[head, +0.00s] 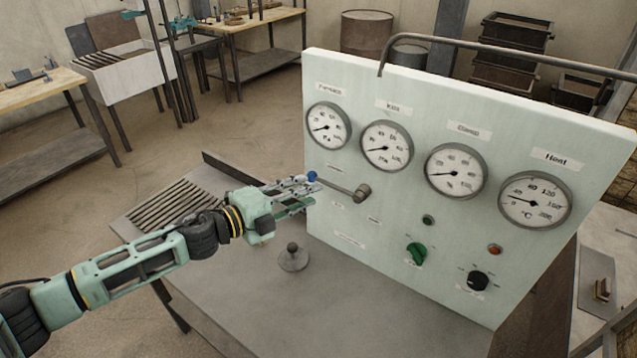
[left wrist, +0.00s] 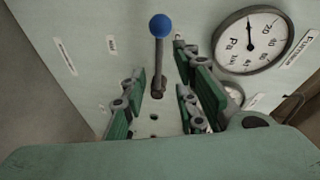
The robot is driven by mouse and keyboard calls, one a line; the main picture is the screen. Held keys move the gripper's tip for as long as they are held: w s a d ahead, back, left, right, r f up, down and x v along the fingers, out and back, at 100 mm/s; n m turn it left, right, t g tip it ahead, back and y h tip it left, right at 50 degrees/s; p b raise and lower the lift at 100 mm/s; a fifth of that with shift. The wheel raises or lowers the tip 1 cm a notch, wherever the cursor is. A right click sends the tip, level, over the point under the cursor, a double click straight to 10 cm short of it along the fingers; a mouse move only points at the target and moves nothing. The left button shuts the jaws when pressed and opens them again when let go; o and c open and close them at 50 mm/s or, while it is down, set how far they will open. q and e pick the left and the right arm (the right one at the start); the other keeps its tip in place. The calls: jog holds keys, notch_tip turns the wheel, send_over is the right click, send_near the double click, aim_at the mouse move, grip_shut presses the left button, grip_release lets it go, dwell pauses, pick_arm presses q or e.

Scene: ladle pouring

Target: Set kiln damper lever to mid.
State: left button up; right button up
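The damper lever is a thin grey rod on the pale green panel (head: 440,120). It runs from a dark round hub (head: 362,192) leftward and slightly up to a blue ball knob (head: 312,176). My left gripper (head: 306,192) is at the knob end, in front of the panel. In the left wrist view, its green fingers (left wrist: 158,100) are spread, with the lever rod (left wrist: 159,60) between them and space on both sides. The blue knob (left wrist: 161,26) shows past the fingertips. I see no clear contact. Small labels around the lever are unreadable. My right gripper is not in view.
Several dials line the panel above the lever; the furnace dial (head: 328,126) is closest. A green knob (head: 416,254) and black knob (head: 478,281) sit lower right. A grey weight-like object (head: 293,257) stands on the bench (head: 250,305). A bent pipe (head: 480,45) runs along the panel top.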

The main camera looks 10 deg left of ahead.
aim_at(322, 183)
pick_arm(q)
jog(key=w, duration=0.1)
jog(key=w+d+m+g+p, duration=0.1)
jog(key=w, duration=0.1)
jog(key=w+m+p, duration=0.1)
jog(key=shift+w+d+f+h, duration=0.25)
jog(key=shift+w+d+h, duration=0.05)
jog(key=shift+w+d, duration=0.1)
jog(key=shift+w+d+f, duration=0.2)
jog(key=shift+w+d, duration=0.1)
jog(key=shift+w, duration=0.05)
jog(key=shift+c, duration=0.6)
grip_shut()
